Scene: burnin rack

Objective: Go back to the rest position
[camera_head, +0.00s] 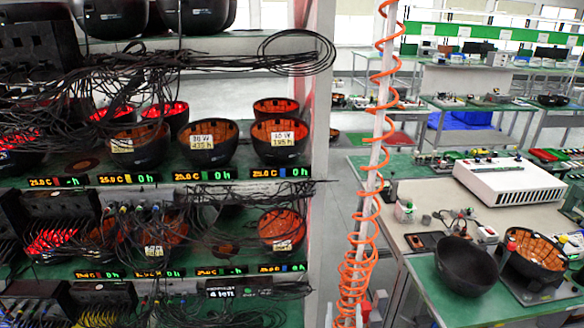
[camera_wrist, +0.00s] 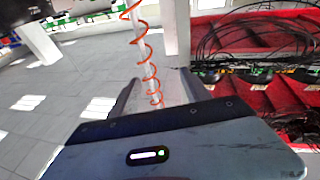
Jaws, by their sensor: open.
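My gripper (camera_wrist: 160,88) shows in the wrist view, beyond its dark body with a small lit indicator. Its two fingers stand apart, and I see nothing held between them. The head view does not show my gripper. In the wrist view it points toward an orange coiled hose (camera_wrist: 148,62) and a pale post, with open grey floor to the left. The rest position itself is not marked in either view.
A burn-in rack (camera_head: 319,120) with black bowl-shaped units (camera_head: 207,150), displays and tangled cables (camera_head: 110,75) fills the left of the head view. The orange coiled hose (camera_head: 371,190) hangs by a post. A bench (camera_head: 425,215) at right holds a white box (camera_head: 510,180) and two bowls.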

